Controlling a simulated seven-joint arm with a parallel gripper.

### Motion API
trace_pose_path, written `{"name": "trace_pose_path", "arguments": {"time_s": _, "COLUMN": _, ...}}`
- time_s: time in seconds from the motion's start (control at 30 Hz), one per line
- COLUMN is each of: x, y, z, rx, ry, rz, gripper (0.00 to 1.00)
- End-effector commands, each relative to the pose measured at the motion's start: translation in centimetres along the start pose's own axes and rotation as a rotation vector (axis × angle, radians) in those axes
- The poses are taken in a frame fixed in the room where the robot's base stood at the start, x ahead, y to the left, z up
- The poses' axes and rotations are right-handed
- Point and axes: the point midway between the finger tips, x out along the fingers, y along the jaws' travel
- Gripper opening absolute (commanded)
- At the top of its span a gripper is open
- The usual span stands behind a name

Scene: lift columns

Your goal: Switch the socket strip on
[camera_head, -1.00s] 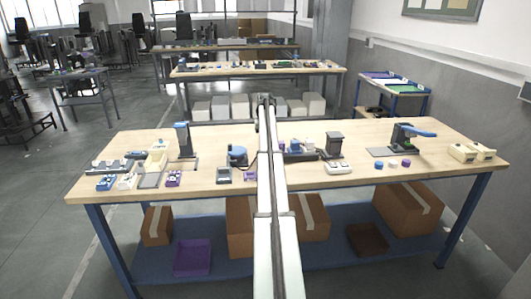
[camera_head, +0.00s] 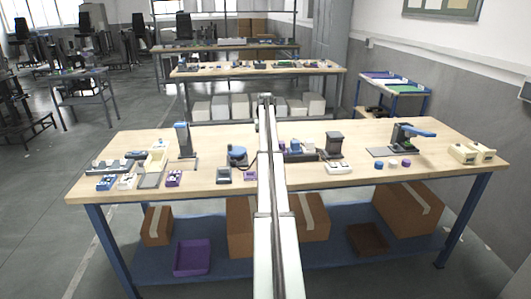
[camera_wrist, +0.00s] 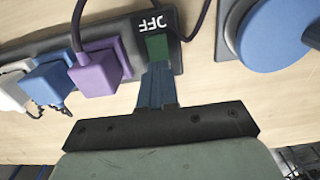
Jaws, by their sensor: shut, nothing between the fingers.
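The dark socket strip (camera_wrist: 127,28) crosses the upper left of the wrist view, with white, blue (camera_wrist: 48,84) and purple (camera_wrist: 100,74) plugs in it. At its right end is a green switch (camera_wrist: 157,46), beside a white label that reads OFF, upside down in this view. My gripper (camera_wrist: 157,68) is shut and empty, its fingertips at the near edge of the switch. I cannot tell whether they touch it. In the head view the strip (camera_head: 303,158) lies mid-table, partly hidden by my arm, which also hides my gripper.
A round blue part on a grey base (camera_wrist: 272,32) stands right of the switch in the wrist view. A dark cable loops near the strip. On the wooden table (camera_head: 220,142) are a blue-handled clamp (camera_head: 405,137), small coloured caps and several fixtures at the left.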

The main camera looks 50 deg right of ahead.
Motion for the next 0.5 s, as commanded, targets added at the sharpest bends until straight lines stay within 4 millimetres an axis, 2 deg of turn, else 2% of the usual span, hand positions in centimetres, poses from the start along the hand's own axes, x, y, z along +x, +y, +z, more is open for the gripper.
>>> {"name": "trace_pose_path", "arguments": {"time_s": 0.5, "x": 0.51, "y": 0.00, "z": 0.00, "rx": 0.000, "ry": 0.000, "rz": 0.000, "gripper": 0.00}}
